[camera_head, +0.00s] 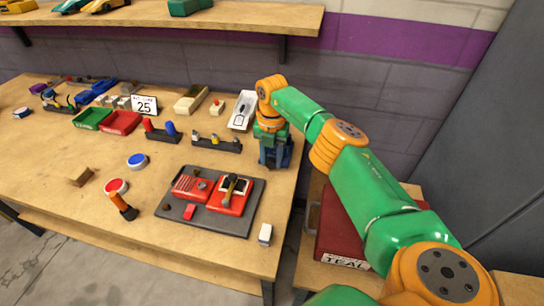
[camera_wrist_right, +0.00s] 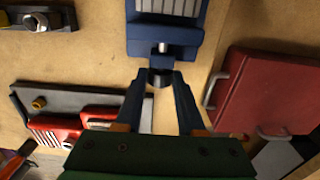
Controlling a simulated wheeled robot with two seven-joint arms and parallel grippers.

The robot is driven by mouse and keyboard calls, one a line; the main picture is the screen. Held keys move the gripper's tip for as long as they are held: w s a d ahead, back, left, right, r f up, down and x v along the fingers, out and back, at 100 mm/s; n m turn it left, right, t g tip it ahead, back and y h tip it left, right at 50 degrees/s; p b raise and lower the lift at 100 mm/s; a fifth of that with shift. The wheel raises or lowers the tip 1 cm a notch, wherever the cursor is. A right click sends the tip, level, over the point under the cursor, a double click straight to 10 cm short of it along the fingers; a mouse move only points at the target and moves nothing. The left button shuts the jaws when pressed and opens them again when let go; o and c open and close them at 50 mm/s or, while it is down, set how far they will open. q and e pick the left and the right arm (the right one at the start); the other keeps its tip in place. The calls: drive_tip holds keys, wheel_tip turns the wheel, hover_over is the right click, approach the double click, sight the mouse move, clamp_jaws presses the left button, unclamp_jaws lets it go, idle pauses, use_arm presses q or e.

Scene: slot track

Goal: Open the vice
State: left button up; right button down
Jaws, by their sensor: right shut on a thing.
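The blue vice (camera_wrist_right: 170,35) is at the top of the right wrist view, with a ribbed grey surface on it. Its screw ends in a dark round knob (camera_wrist_right: 160,78) facing my right gripper. My right gripper (camera_wrist_right: 158,84) has its two blue fingers shut on this knob, one on each side. In the head view the vice (camera_head: 275,155) stands at the right end of the workbench, partly hidden by my right wrist above it. The exact jaw gap of the vice is hard to see. My left gripper is not in view.
A dark tray (camera_head: 215,230) with red parts lies left of the vice on the workbench (camera_head: 110,190). A red case (camera_head: 345,225) is to the right, lower down. Bins, a number card (camera_head: 145,105) and small racks fill the back. A shelf (camera_head: 240,17) hangs above.

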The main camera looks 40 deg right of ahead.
sight(272, 160)
drive_tip(key=c, duration=0.5)
unclamp_jaws()
drive_tip(key=shift+r, duration=0.1)
wheel_tip(272, 160, up, 7)
drive_tip(key=shift+b, duration=0.3)
